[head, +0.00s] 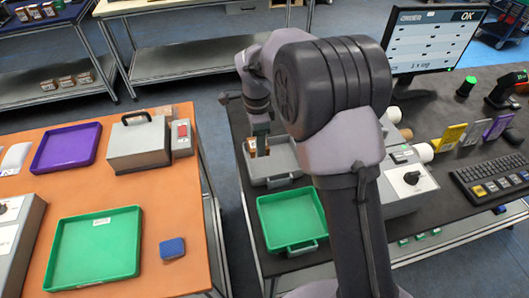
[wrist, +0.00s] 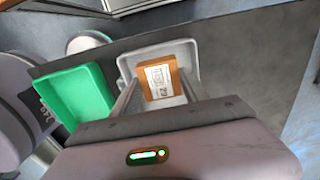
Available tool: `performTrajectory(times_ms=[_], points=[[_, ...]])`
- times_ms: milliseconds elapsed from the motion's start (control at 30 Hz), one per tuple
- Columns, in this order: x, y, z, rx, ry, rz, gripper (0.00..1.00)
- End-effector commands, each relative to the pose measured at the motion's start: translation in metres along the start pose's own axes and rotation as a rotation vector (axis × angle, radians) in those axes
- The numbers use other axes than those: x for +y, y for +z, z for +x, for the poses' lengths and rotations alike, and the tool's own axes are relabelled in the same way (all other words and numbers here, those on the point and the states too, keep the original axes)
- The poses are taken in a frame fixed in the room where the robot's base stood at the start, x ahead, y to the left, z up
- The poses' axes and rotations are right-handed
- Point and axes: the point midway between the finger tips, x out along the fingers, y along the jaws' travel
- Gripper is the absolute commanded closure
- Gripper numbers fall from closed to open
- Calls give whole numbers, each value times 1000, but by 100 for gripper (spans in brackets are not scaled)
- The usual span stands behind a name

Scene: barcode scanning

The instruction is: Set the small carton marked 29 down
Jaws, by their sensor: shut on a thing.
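The small carton (wrist: 160,78) is orange-brown with a white printed label; the number on it is hard to read. My gripper (wrist: 158,92) is shut on it, with a finger at each side. In the head view the carton (head: 252,147) shows as a small brown piece at my gripper (head: 259,140), over the grey tray (head: 285,158) on the dark table. The grey tray (wrist: 187,48) lies behind the carton in the wrist view. Whether the carton touches the tray floor cannot be told.
A green tray (head: 290,221) stands close in front of the grey tray; it is left of it in the wrist view (wrist: 76,95). My arm hides part of the dark table. A monitor (head: 430,42) and keyboard (head: 495,182) are at right. An orange table (head: 170,205) stands across a gap.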

Motion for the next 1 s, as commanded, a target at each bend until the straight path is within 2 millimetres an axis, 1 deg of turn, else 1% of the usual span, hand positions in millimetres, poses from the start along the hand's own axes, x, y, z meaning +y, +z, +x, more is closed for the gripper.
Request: performTrajectory(times_ms=[33, 167, 300, 367, 533, 667, 700, 767, 800, 1000], points=[[0, 0, 17, 1, 2, 0, 95], [0, 0, 42, 0, 2, 0, 95], [0, 0, 72, 1, 1, -1, 95], [0, 0, 74, 0, 0, -1, 95], [0, 0, 72, 0, -1, -1, 95], [0, 0, 76, 0, -1, -1, 95], [0, 0, 75, 0, -1, -1, 42], [0, 0, 75, 0, -1, -1, 30], [0, 0, 75, 0, -1, -1, 26], [0, 0, 75, 0, -1, -1, 26]])
